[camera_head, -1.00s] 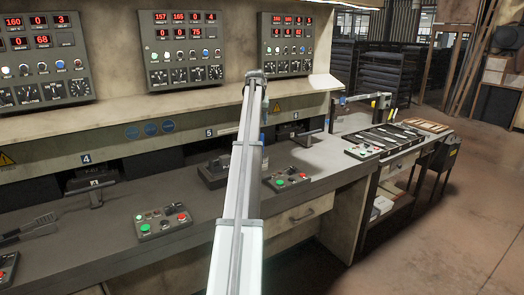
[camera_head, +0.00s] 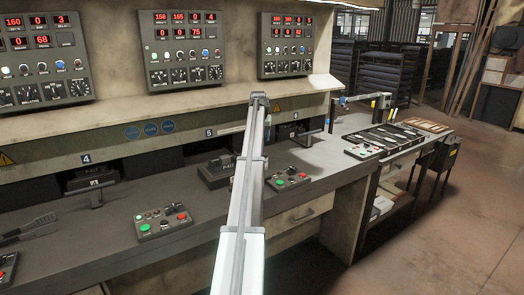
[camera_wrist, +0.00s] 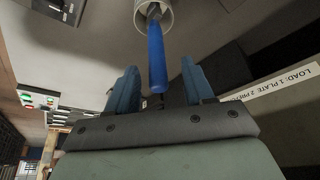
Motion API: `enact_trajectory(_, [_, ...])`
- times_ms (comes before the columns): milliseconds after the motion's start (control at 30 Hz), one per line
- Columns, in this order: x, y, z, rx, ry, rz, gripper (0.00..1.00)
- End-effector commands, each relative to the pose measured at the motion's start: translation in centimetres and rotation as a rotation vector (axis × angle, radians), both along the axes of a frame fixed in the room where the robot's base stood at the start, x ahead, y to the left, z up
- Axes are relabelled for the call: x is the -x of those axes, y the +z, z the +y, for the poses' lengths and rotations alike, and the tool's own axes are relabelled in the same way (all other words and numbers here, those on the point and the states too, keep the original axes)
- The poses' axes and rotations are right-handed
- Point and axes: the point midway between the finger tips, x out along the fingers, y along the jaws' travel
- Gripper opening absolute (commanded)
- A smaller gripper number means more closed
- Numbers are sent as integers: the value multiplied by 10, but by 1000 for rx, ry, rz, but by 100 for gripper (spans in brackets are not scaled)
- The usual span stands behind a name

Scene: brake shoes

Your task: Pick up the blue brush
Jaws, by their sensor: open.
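The blue brush (camera_wrist: 156,55) shows in the wrist view as a long blue handle. Its far end sits in the mouth of a pale round cup (camera_wrist: 153,14) at the top of the view. My gripper (camera_wrist: 159,68) is open, with one blue-grey finger on each side of the handle. The handle lies between the fingers, and a gap shows on both sides. The near end of the handle reaches down close to the gripper's dark body. In the head view my arm hides the brush, the cup and my gripper.
The grey workbench (camera_head: 215,205) runs along control panels (camera_head: 184,50). Button boxes (camera_head: 162,221) stand on its front part. Tongs (camera_head: 30,228) lie at the left. A dark tray of tools (camera_head: 385,138) is at the right end. A white label strip (camera_wrist: 270,90) is right of my gripper.

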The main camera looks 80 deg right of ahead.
Motion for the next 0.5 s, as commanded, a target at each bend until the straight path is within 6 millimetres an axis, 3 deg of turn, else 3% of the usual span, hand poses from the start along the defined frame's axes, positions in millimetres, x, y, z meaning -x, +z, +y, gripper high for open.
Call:
enact_trajectory(233, [1, -30, -13, -1, 0, 0, 52])
enact_trajectory(500, [1, -33, -14, 1, 0, 0, 52])
